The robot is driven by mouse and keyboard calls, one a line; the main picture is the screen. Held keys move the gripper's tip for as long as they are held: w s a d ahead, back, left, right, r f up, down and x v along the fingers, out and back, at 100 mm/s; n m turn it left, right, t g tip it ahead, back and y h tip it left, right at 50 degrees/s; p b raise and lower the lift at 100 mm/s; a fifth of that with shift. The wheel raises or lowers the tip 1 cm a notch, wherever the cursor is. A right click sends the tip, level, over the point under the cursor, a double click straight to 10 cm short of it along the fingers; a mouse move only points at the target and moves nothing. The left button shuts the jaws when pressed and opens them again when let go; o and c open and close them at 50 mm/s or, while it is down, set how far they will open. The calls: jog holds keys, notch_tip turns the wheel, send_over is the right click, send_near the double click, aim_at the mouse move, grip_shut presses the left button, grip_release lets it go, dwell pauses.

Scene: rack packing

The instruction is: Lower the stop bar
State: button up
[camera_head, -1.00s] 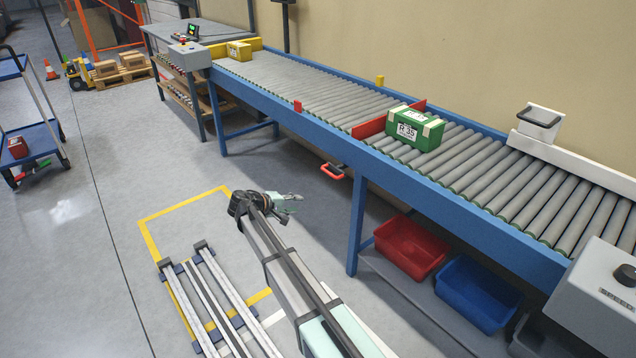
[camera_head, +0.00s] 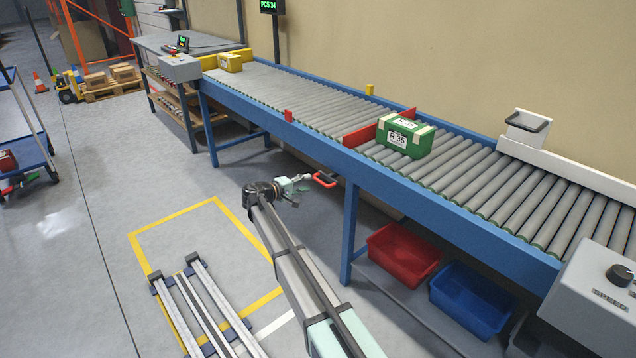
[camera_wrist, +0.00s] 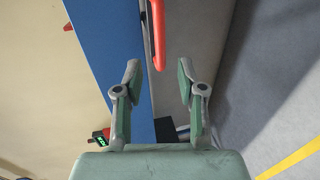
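The stop bar is the red plate (camera_head: 378,128) standing up across the conveyor rollers. A green box with a label reading R 35 (camera_head: 404,137) stands right against it. A red handle (camera_head: 325,179) hangs under the conveyor's near side; it also shows in the wrist view (camera_wrist: 158,35). My gripper (camera_head: 308,180) points at the handle from the left, close to it. In the wrist view my gripper (camera_wrist: 157,80) is open, its two fingers spread apart, with the handle ahead of the gap and no contact visible.
The blue conveyor side rail (camera_head: 330,153) runs above my gripper. A red bin (camera_head: 403,252) and a blue bin (camera_head: 474,298) sit on the shelf below. A yellow box (camera_head: 230,62) stands at the conveyor's far end.

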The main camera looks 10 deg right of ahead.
aim_at(318, 179)
jog(key=x, duration=0.6)
jog(key=shift+w+d+f, duration=0.1)
jog(key=shift+w+d, duration=0.1)
jog(key=shift+d, duration=0.1)
jog(key=shift+c, duration=0.2)
grip_shut()
